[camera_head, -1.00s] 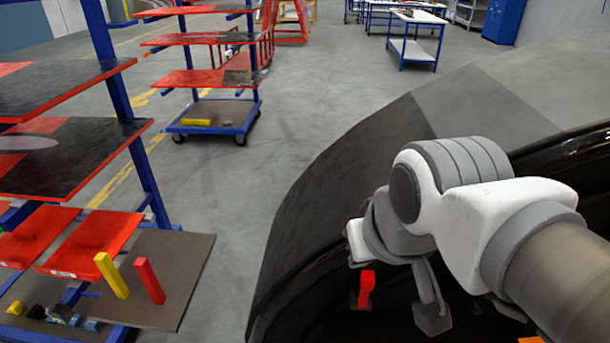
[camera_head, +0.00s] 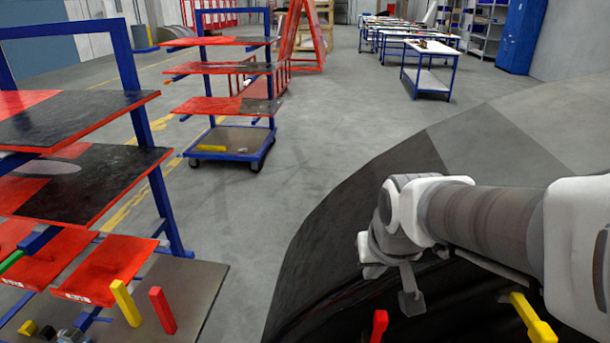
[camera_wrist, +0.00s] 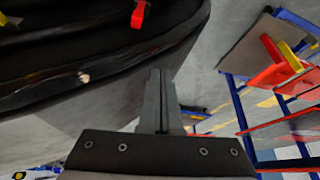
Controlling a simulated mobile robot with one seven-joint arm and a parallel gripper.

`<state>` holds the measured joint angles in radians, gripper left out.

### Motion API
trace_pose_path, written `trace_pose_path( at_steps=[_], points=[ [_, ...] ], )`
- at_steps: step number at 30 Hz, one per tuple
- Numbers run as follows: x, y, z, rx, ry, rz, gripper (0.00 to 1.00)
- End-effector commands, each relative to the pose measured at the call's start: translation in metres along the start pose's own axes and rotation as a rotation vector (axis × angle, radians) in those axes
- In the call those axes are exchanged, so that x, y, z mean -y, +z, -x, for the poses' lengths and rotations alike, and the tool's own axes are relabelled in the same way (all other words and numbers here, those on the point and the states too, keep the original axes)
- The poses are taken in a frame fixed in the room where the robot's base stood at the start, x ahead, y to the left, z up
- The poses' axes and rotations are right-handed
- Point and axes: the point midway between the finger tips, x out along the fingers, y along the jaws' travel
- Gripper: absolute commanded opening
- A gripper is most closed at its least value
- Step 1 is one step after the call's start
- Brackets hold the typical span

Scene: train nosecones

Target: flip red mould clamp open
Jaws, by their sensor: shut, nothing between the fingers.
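The red mould clamp (camera_head: 379,325) stands on the dark mould's inner edge, at the bottom of the head view; its lower part is cut off by the frame. It also shows at the top of the wrist view (camera_wrist: 138,14), partly cut off. My gripper (camera_wrist: 160,72) is shut and empty in the wrist view, its fingers apart from the clamp, over the area outside the mould's rim.
The large dark mould (camera_head: 330,255) curves across the right side. A yellow clamp (camera_head: 532,318) is on it at lower right. A blue rack (camera_head: 140,125) with red and black shelves stands left, bearing upright yellow (camera_head: 126,302) and red (camera_head: 162,310) blocks. Open floor lies between.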

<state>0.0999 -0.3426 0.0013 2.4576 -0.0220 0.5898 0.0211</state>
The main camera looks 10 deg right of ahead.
Motion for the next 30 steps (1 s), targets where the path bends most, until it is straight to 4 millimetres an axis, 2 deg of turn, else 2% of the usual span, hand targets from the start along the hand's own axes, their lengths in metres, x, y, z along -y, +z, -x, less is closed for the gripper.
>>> trace_pose_path(
  at_steps=[3, 8, 12, 18, 24, 30],
  points=[
    [-0.013, -0.014, -0.028, 0.03, 0.017, -0.032, 0.0],
    [-0.029, -0.023, -0.07, 0.055, 0.034, -0.073, 0.0],
    [-0.044, -0.022, -0.108, 0.077, 0.045, -0.108, 0.0],
    [-0.06, -0.013, -0.15, 0.095, 0.053, -0.146, 0.0],
    [-0.067, -0.006, -0.169, 0.101, 0.056, -0.164, 0.0],
    [-0.068, -0.005, -0.172, 0.101, 0.056, -0.165, 0.0]
  ],
)
